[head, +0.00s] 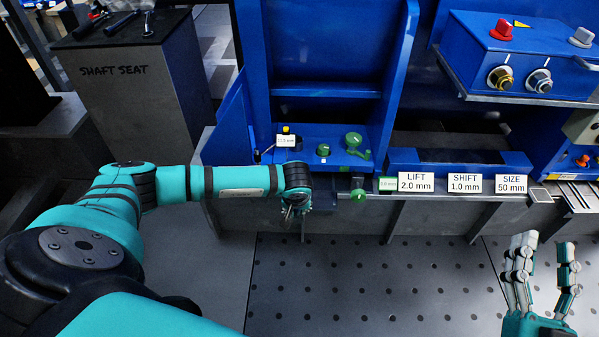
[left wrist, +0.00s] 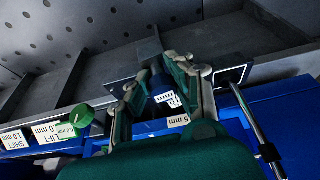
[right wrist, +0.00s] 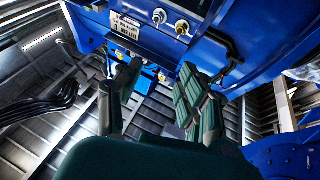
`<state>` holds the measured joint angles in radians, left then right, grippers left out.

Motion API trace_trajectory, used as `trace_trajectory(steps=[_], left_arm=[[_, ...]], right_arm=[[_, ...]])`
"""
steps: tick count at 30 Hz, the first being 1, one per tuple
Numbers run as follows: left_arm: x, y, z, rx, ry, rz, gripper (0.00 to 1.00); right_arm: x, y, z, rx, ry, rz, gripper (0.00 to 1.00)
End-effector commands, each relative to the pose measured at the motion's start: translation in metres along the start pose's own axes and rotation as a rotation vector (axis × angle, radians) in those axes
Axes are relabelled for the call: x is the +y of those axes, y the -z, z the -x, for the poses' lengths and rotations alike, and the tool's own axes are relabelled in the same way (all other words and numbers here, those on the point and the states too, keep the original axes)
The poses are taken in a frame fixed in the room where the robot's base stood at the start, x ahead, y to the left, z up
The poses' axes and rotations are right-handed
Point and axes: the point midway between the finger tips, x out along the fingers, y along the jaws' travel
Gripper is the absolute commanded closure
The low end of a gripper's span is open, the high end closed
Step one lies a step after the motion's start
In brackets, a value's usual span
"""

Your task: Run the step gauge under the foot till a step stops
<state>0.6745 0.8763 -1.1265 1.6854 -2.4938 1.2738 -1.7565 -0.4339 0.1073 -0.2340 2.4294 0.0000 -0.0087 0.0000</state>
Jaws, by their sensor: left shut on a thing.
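My left gripper (head: 293,207) is low at the front edge of the blue bench, below the small blue shelf. In the left wrist view its fingers (left wrist: 163,85) are closed on a dark piece with a white "mm" label (left wrist: 168,98); this looks like the step gauge, mostly hidden by the fingers. A second white label reading "5 mm" (left wrist: 178,121) shows just below it. I cannot make out the foot or whether the gauge touches it. My right gripper (head: 545,247) is open and empty at the lower right, above the perforated floor plate; it also shows in the right wrist view (right wrist: 158,80).
Green knobs (head: 324,150) sit on the blue shelf (head: 305,158); another green knob (head: 358,194) is on the front. Signs read LIFT 2.0 mm (head: 416,182), SHIFT 1.0 mm (head: 464,183) and SIZE 50 mm (head: 511,184). A SHAFT SEAT block (head: 130,85) stands left.

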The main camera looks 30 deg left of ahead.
Motion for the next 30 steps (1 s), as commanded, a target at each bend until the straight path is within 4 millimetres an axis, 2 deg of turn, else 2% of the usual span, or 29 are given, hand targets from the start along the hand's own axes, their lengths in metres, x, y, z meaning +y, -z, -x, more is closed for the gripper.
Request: trace_trajectory(steps=[30], left_arm=[[0.001, 0.009, 0.019, 0.005, -0.002, 0.001, 1.0]], right_arm=[[0.007, -0.05, 0.01, -0.309, -0.016, 0.008, 0.6]])
